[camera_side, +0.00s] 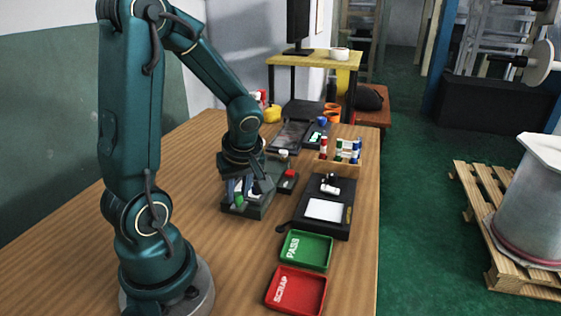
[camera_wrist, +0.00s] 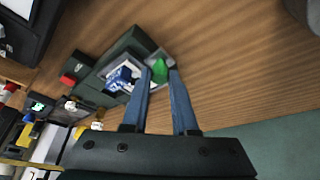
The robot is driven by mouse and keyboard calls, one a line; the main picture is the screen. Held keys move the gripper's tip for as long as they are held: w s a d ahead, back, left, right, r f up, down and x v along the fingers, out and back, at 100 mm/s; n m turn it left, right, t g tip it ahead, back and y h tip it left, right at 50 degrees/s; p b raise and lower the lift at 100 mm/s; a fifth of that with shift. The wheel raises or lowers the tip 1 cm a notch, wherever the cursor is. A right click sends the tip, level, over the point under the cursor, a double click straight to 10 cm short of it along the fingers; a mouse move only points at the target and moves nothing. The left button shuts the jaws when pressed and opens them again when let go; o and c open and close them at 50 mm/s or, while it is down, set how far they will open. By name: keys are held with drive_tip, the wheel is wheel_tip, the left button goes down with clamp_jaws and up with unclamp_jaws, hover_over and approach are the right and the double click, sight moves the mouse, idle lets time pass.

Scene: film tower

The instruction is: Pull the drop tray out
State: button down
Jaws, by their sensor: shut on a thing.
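A dark green-grey fixture (camera_side: 262,208) stands on the bench under my gripper. It shows in the wrist view (camera_wrist: 124,46) too, with a light drawer-like part, seemingly the drop tray (camera_wrist: 152,56), at its near end. A blue-and-white piece (camera_wrist: 122,77) lies in the fixture. My gripper (camera_wrist: 161,70) points down with its blue fingers on either side of a green piece (camera_wrist: 160,71) at the tray's end. It is shut on this piece. In the side view my gripper (camera_side: 238,198) partly hides the tray, so how far out it stands is unclear.
A box with a red button (camera_side: 290,174) adjoins the fixture. A black device with a white panel (camera_side: 323,209), a green PASS tray (camera_side: 306,250) and a red SCRAP tray (camera_side: 296,290) stand to the right. Bench left of the fixture is clear.

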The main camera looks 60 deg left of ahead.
drive_tip(key=shift+s+d, duration=0.1)
drive_tip(key=shift+s, duration=0.05)
drive_tip(key=c, duration=0.7)
unclamp_jaws()
drive_tip(key=shift+v, duration=2.55)
drive_tip(key=d+r+m+t+h, duration=0.1)
drive_tip(key=d+r+m, duration=0.1)
drive_tip(key=d+m, duration=0.3)
drive_tip(key=s+d+r+m+t+h, duration=0.1)
drive_tip(key=d+r+m+t+h, duration=0.1)
drive_tip(key=d+m, duration=0.3)
drive_tip(key=d+r+m+t+h, duration=0.1)
drive_tip(key=d+m+t, duration=0.1)
drive_tip(key=d+m, duration=0.3)
drive_tip(key=shift+s+d+r+m+h, duration=0.1)
drive_tip(key=shift+s+r+m+h, duration=0.1)
drive_tip(key=shift+m, duration=0.55)
drive_tip(key=shift+s+d+r+m+h, duration=0.1)
drive_tip(key=shift+r+m, duration=0.1)
drive_tip(key=shift+m, duration=0.55)
